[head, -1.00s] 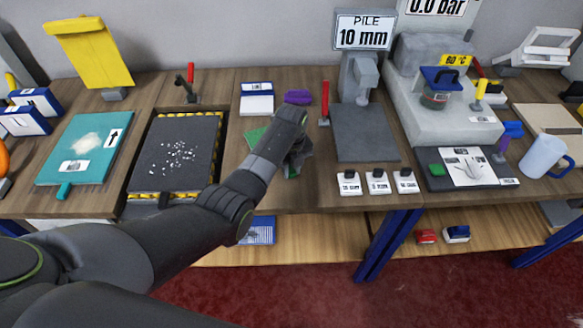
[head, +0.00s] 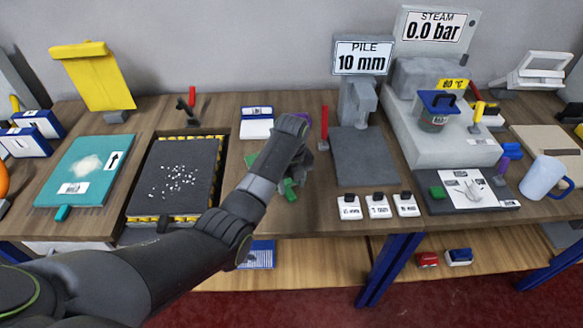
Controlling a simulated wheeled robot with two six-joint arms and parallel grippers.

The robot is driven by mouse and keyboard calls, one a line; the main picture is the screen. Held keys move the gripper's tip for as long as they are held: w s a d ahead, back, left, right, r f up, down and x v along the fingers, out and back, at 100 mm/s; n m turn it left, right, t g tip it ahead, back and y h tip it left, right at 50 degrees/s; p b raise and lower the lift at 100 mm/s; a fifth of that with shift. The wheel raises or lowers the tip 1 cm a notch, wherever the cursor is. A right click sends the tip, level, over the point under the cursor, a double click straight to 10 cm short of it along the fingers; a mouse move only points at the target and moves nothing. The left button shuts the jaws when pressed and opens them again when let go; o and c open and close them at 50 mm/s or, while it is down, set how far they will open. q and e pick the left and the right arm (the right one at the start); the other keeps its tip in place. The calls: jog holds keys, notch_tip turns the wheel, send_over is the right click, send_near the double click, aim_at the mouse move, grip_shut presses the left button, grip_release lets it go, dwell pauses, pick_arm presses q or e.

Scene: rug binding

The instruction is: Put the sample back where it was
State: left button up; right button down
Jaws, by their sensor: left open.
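My left gripper (head: 300,168) is over the middle of the bench, just left of the grey plate under the pile gauge. It is open, and its fingers are partly hidden behind my wrist. A green piece (head: 290,191) shows below the fingers, and some green also shows left of the wrist. Most of it is hidden, so I cannot tell whether the fingers touch it or whether it is the sample. A purple item (head: 304,117) lies just behind the wrist, partly covered. My right gripper is out of view.
Left are a teal board (head: 113,152) with a white tuft and a dark speckled plate (head: 150,190). A blue-and-white box (head: 257,124) stands behind. The pile gauge's grey plate (head: 364,157) is bare. White blocks (head: 379,206) line its front; a mug (head: 544,178) stands right.

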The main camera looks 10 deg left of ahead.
pick_arm(q)
notch_tip(320, 180, up, 8)
jog(key=shift+b, duration=0.45)
jog(key=shift+f, duration=0.15)
